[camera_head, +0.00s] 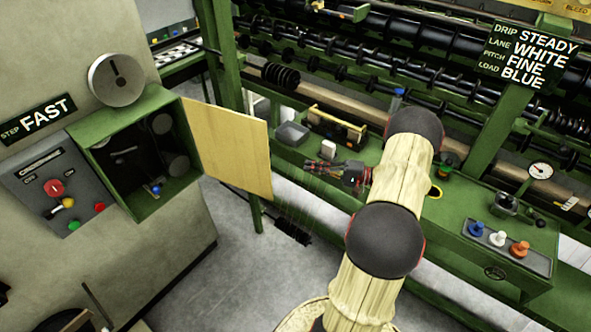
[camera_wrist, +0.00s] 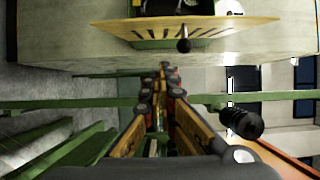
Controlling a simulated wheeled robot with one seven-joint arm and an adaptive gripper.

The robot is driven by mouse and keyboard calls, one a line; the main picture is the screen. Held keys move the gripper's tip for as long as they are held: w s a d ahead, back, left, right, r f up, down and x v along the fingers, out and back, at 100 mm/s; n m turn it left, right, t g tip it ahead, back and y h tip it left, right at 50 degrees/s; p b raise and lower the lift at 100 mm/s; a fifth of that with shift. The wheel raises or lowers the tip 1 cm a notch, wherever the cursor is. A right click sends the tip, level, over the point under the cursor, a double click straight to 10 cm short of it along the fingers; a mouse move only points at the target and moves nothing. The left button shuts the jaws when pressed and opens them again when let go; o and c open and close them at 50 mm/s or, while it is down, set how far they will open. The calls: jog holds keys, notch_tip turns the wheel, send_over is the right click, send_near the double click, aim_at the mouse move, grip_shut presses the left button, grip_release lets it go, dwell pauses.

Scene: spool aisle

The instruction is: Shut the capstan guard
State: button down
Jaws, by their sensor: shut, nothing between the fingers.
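The capstan guard looks to be the yellow panel (camera_head: 228,148) hinged on the right side of an open green box (camera_head: 100,150) on the grey wall. It stands swung out, leaving dark rollers and a blue-tipped part inside the box exposed. In the wrist view the yellow panel (camera_wrist: 225,27) is at the top, with dark slots and a black knob (camera_wrist: 184,45). My gripper (camera_head: 310,168) is shut and empty, a little right of the panel and apart from it. In the wrist view my fingertips (camera_wrist: 167,68) point up toward the panel, below the knob.
A control box (camera_head: 58,188) with red, yellow and green controls is left of the green box. A green machine bench (camera_head: 470,210) with trays, spools and coloured knobs runs along the right. Grey floor (camera_head: 235,250) is open below the panel.

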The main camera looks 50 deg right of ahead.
jog(key=w+a+b, duration=0.2)
jog(key=w+a, duration=0.4)
jog(key=a, duration=0.2)
jog(key=shift+w+a+b, duration=0.25)
jog(key=shift+w+b, duration=0.05)
jog(key=shift+w, duration=0.05)
jog(key=shift+a, duration=0.1)
